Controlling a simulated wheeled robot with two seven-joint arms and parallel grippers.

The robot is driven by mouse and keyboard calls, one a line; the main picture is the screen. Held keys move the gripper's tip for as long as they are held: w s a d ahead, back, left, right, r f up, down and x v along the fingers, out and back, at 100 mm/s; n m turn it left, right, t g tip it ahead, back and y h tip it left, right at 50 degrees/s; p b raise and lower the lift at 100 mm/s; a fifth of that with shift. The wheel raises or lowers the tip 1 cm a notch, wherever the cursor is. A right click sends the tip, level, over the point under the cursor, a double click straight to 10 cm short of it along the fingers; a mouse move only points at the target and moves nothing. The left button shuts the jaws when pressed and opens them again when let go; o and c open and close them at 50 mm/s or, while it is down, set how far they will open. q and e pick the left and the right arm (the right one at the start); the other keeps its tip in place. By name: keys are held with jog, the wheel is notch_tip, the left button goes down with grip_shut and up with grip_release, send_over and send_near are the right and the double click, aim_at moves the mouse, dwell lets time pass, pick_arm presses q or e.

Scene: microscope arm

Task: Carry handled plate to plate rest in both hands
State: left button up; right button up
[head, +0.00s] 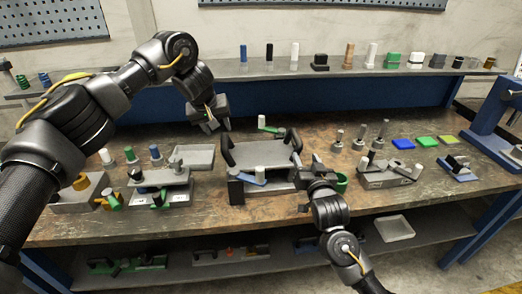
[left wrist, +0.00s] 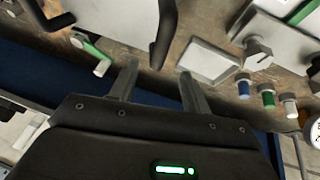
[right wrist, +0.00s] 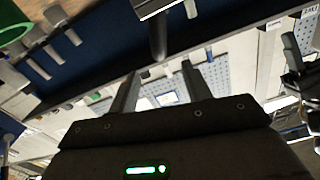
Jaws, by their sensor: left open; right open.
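The handled plate (head: 262,153) is a grey slab with a black handle at its left and right ends, lying near the middle of the bench. A grey block (head: 270,183) with dark uprights is in front of it; I cannot tell whether this is the plate rest. My left gripper (head: 212,126) is open and empty, above and behind the left handle (head: 228,151). In the left wrist view that handle (left wrist: 164,35) hangs just beyond the fingertips. My right gripper (head: 316,172) is open near the right handle, which also shows beyond the fingers in the right wrist view (right wrist: 158,35).
A blue-handled part (head: 253,179) lies in front of the plate. A flat grey tray (head: 193,157) and several fixtures stand to the left. Grey posts (head: 361,138) and a grey slotted block (head: 387,175) stand to the right. A shelf (head: 300,70) runs along the back.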

aim_at(226, 144)
pick_arm(q)
jog(key=x, duration=0.4)
jog(key=shift+w+d+f, duration=0.1)
jog(key=shift+w+d, duration=0.05)
jog(key=shift+w, duration=0.1)
pick_arm(e)
jog(key=w, duration=0.4)
jog(key=shift+w+a+f, duration=0.1)
jog(key=shift+w+a, duration=0.05)
jog(key=shift+a, duration=0.1)
pick_arm(q)
jog(key=shift+x, duration=3.3)
pick_arm(e)
jog(key=shift+w+a, duration=0.15)
jog(key=shift+w, duration=0.95)
jog(key=shift+w+a, duration=0.2)
jog(key=shift+w, duration=0.9)
jog(key=shift+w+a, duration=0.15)
jog(key=shift+w, duration=0.95)
pick_arm(q)
jog(key=shift+s+f, duration=0.1)
jog(key=shift+f, duration=0.05)
grip_shut()
pick_arm(e)
grip_shut()
